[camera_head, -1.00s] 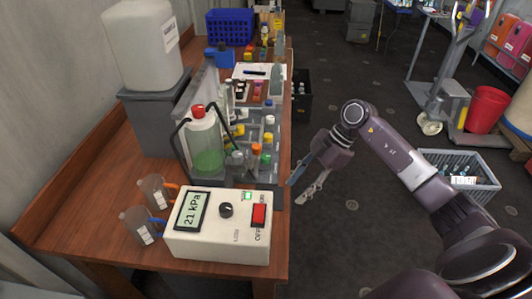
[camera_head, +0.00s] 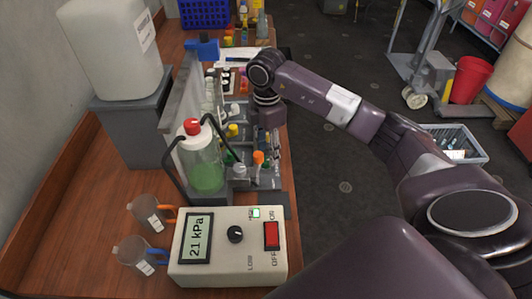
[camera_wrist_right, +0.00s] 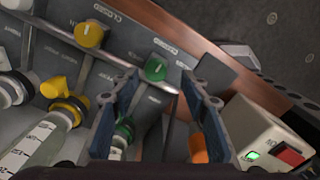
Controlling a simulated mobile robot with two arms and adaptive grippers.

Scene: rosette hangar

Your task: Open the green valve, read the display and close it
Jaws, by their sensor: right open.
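The green valve knob (camera_wrist_right: 156,68) shows in the right wrist view, on a grey panel. It lies ahead, between the tips of my open right gripper (camera_wrist_right: 164,84). I cannot tell whether the fingers touch it. In the head view my right gripper (camera_head: 270,148) points down over the rack at the bench's right edge and hides the green knob. The display (camera_head: 197,238) on the white control box (camera_head: 228,274) reads 21 kPa. My left gripper is not in view.
Yellow knobs (camera_wrist_right: 90,33) sit beside the green one, near a CLOSED label. An orange part (camera_wrist_right: 198,148) is close to one finger. A bottle with green liquid (camera_head: 204,172) stands left of my gripper. Two beakers (camera_head: 146,211) stand at left.

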